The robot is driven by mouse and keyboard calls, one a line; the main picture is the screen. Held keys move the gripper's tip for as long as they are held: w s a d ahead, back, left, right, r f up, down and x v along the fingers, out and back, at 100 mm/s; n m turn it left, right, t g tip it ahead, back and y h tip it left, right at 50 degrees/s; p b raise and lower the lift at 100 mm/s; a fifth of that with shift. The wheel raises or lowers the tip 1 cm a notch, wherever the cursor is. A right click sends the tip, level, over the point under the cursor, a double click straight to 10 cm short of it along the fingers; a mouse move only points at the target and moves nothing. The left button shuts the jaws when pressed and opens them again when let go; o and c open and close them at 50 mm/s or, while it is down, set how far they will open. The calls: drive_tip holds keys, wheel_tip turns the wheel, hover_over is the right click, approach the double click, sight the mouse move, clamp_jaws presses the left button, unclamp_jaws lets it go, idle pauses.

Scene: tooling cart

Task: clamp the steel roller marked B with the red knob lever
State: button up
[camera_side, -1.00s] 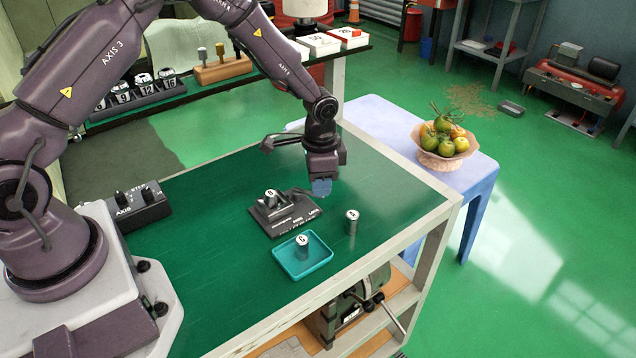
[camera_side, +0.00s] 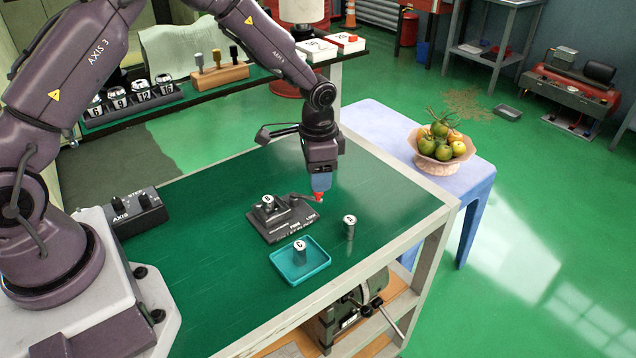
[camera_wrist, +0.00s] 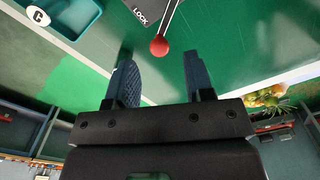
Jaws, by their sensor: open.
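The steel roller marked B (camera_side: 267,203) sits in the dark clamp fixture (camera_side: 283,221) on the green cart top. The red knob (camera_side: 319,197) is on the end of the lever, which sticks out from the right side of the fixture. In the wrist view the red knob (camera_wrist: 159,46) lies just beyond the fingertips, roughly between their lines. My gripper (camera_side: 321,186) is open and empty, pointing down right by the knob. In the wrist view its two fingers (camera_wrist: 160,70) are apart. Whether they touch the knob I cannot tell.
A teal tray (camera_side: 318,259) holds a roller marked C (camera_side: 300,250). Another marked roller (camera_side: 349,226) stands to its right. A black control box (camera_side: 137,212) is at the left.

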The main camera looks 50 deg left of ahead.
wheel_tip(320, 180, up, 10)
idle(0.3)
drive_tip(key=shift+f, duration=0.1)
drive_tip(key=s+r+n+t, duration=0.1)
drive_tip(key=s+r+t, duration=0.1)
drive_tip(key=s+r, duration=0.3)
drive_tip(key=s+d+r+n+t, duration=0.1)
drive_tip(key=s+r+n, duration=0.1)
drive_tip(key=s+r, duration=0.4)
drive_tip(key=s+r+n+t, duration=0.2)
drive_tip(key=s+r, duration=0.3)
drive_tip(key=s, duration=0.9)
drive_tip(key=shift+d+r+t, duration=0.25)
drive_tip(key=shift+d+t, duration=0.05)
drive_tip(key=shift+d, duration=0.1)
